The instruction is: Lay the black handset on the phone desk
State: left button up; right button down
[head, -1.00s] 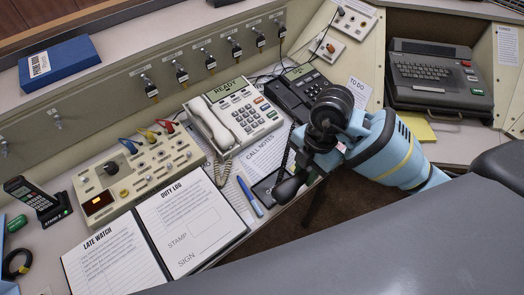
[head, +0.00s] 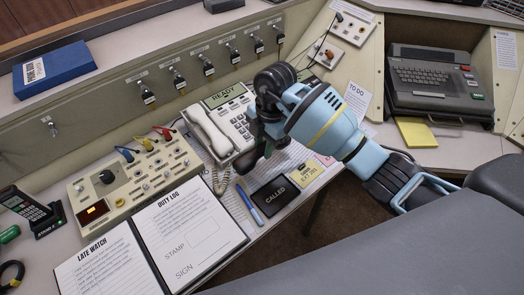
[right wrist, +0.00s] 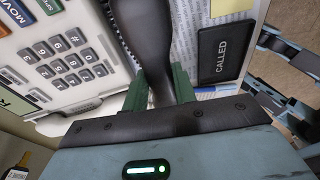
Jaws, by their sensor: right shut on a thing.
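My right gripper (head: 262,130) is shut on the black handset (right wrist: 150,38). In the right wrist view its green fingers (right wrist: 160,88) close on both sides of the handset's dark grip. In the head view the handset's dark end (head: 248,160) shows below the gripper, beside the white phone (head: 207,132). I cannot tell whether it touches anything. The pale desk (head: 262,228) runs under the phones and papers. The black phone is hidden behind my right arm. My left gripper is not in view.
An open duty log (head: 190,228) and a blue pen (head: 250,203) lie at the front. A black CALLED card (head: 275,195) and a yellow card (head: 310,176) lie near the desk's edge. A switch panel (head: 130,180) stands left. A typewriter-like terminal (head: 437,80) stands right.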

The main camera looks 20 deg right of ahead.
aim_at(262, 152)
jog(key=shift+w+a, duration=0.1)
jog(key=shift+w, duration=0.1)
jog(key=shift+f, duration=1.7)
jog(key=shift+f, duration=0.2)
jog(key=c, duration=1.1)
grip_release()
jog(key=r, duration=0.4)
jog(key=d+r, duration=0.1)
jog(key=r, duration=0.3)
jog(key=r+p, duration=0.1)
jog(key=r, duration=0.3)
jog(key=shift+w+d+r, duration=0.1)
jog(key=shift+w+d, duration=0.25)
